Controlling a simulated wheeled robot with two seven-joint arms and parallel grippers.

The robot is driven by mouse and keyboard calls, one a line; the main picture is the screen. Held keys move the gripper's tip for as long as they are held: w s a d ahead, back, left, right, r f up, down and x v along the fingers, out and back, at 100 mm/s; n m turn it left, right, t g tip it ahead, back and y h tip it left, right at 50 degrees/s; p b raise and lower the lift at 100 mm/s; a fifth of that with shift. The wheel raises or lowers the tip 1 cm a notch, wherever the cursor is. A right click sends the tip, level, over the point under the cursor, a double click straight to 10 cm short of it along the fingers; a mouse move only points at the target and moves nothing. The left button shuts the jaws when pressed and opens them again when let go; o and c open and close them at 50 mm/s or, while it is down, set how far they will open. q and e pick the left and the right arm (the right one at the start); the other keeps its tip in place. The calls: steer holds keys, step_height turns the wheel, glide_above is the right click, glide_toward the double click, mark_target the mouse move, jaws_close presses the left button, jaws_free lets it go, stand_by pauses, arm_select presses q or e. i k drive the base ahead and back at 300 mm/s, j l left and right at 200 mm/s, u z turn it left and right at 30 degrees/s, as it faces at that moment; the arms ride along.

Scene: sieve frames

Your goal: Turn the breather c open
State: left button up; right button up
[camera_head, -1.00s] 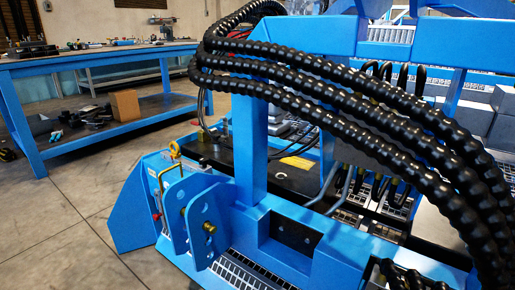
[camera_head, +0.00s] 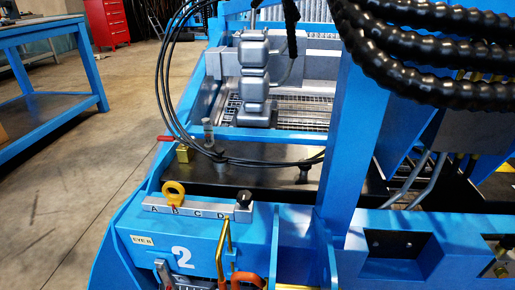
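A grey metal bar (camera_head: 192,208) lettered A, B, C and D lies on the blue machine, left of centre and low in the picture. The C is right of the bar's middle. I cannot make out a distinct breather at the C, nor whether one is open or shut. A black knob (camera_head: 244,198) stands at the bar's right end. A yellow lifting eye (camera_head: 173,193) stands by the A and B. Neither of my grippers shows in the head view.
The blue machine (camera_head: 344,140) fills the right and middle. Thin black cables (camera_head: 163,85) loop above the bar, and thick black hoses (camera_head: 430,50) cross the upper right. A yellow pipe (camera_head: 224,245) rises in front. Bare floor (camera_head: 75,170) lies left, with a blue workbench (camera_head: 60,95).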

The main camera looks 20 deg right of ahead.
mark_target(307, 166)
steer(key=i+j, duration=0.15)
steer(key=j, duration=0.2)
steer(key=i+j+z, duration=0.1)
steer(key=j, duration=0.25)
steer(key=i+j+z, duration=0.1)
steer(key=j, duration=0.3)
steer(key=i+j, duration=0.2)
steer(key=j, duration=0.15)
steer(key=i+j+z, duration=0.1)
steer(key=j, duration=0.3)
